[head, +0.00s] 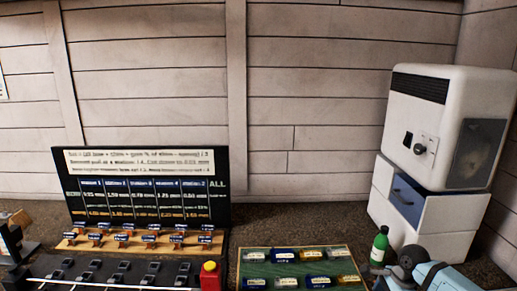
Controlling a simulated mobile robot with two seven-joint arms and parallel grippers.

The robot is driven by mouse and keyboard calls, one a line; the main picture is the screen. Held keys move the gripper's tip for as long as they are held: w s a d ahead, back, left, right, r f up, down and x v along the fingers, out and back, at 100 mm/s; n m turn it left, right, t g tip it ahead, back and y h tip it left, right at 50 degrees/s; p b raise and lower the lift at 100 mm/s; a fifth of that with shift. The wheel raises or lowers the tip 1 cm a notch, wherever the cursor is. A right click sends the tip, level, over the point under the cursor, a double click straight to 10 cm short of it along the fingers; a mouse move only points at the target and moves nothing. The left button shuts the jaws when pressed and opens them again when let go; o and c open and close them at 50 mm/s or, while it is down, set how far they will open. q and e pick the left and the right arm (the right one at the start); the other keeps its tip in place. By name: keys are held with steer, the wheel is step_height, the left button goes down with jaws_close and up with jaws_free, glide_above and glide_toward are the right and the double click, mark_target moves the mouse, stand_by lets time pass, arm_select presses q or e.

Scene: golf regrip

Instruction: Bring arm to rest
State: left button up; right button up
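Neither of my grippers can be made out in the head view, and no arm of mine is clearly in sight. What they hold, if anything, is not shown.
A black board (145,187) with a chart stands against the wall. Before it are a labelled wooden rack (75,244), a black slotted rack (60,270) and a red block with a yellow top (210,276). Right are a green bottle (380,245), a light-blue object (455,278) and a white cabinet (425,220).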

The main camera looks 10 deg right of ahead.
steer(key=s+a+m+t+y, duration=0.4)
steer(key=a+m+y, duration=0.25)
steer(key=a, duration=0.55)
steer(key=s+a+m+t+y, duration=0.35)
steer(key=a+m+y, duration=0.35)
steer(key=a, duration=0.4)
arm_select(q)
steer(key=shift+w+d, duration=0.4)
steer(key=shift+w, duration=0.15)
arm_select(e)
steer(key=s+f+n+t+h, duration=0.1)
steer(key=s+f+n+h, duration=0.3)
steer(key=n, duration=0.8)
steer(key=s+f+n+h, duration=0.3)
steer(key=s+n+h, duration=0.2)
steer(key=n, duration=0.7)
steer(key=s+f+n+t+h, duration=0.1)
steer(key=s+f+n+h, duration=0.3)
steer(key=s+n, duration=0.4)
steer(key=n, duration=0.4)
steer(key=shift+d+f+t, duration=0.35)
steer(key=shift+d, duration=0.05)
